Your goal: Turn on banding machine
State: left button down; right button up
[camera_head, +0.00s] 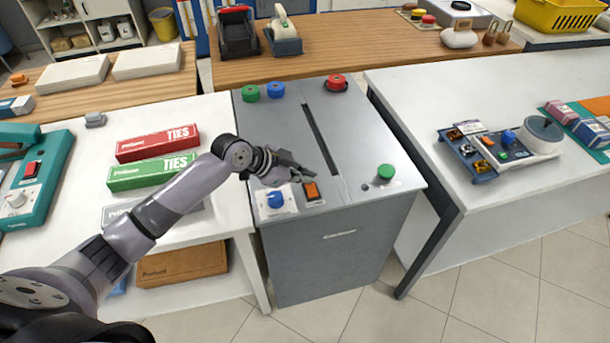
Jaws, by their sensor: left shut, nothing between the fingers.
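The grey banding machine (345,150) stands in the middle of the view, with a dark slot across its top. An orange switch (312,190) sits at its front left, beside a blue knob (276,200) on a white plate. A green button (386,172) is at its right. My left gripper (306,173) is shut and empty. It appears just above and behind the orange switch; I cannot tell whether it touches it. My right gripper does not show.
Tie boxes (152,172) lie on the white table at left, under my arm. A tray of small parts (470,168) sits on the right table. Tiled floor (490,270) is clear in front.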

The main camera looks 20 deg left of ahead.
pick_arm(q)
jog(key=shift+w+a+f+n+g, duration=0.2)
jog(key=shift+w+f+n+g, duration=0.1)
jog(key=shift+f+g, duration=0.15)
jog(key=shift+s, duration=0.1)
jog(key=shift+s+d+r+p, duration=0.25)
jog(key=shift+s+d+p, duration=0.1)
jog(key=shift+p, duration=0.1)
jog(key=shift+s+d, duration=0.15)
jog(key=shift+s, duration=0.15)
